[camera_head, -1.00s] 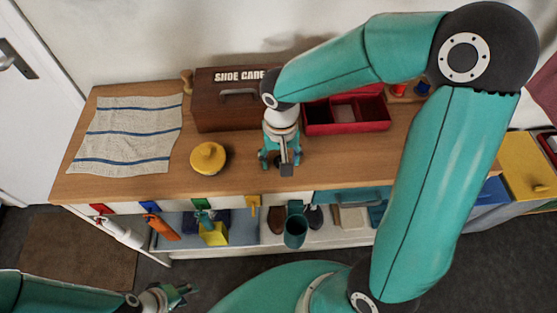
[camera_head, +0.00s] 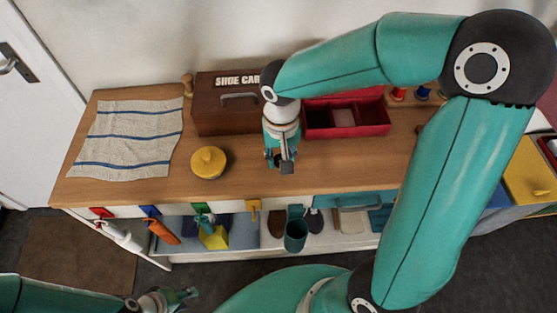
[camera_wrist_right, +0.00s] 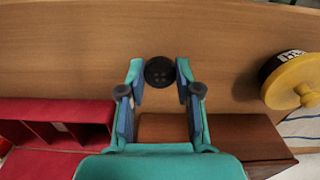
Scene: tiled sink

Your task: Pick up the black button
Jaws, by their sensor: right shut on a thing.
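The black button (camera_wrist_right: 160,71) is a dark round disc with small holes, seen in the right wrist view above the wooden top. My right gripper (camera_wrist_right: 160,70) has its teal and blue fingertips on either side of the button and is shut on it. In the head view my right gripper (camera_head: 281,158) points down over the bench, in front of the brown box; the button cannot be made out there. My left gripper (camera_head: 180,294) is low at the bottom left, away from the bench, with its fingers apart and nothing between them.
On the wooden bench (camera_head: 235,180) are a yellow-lidded tin (camera_head: 208,162), a striped cloth (camera_head: 125,140), a brown shoe care box (camera_head: 225,115) and an open red compartment box (camera_head: 372,128). Thread spools (camera_head: 422,92) stand at the back right. Colored hooks line the front edge.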

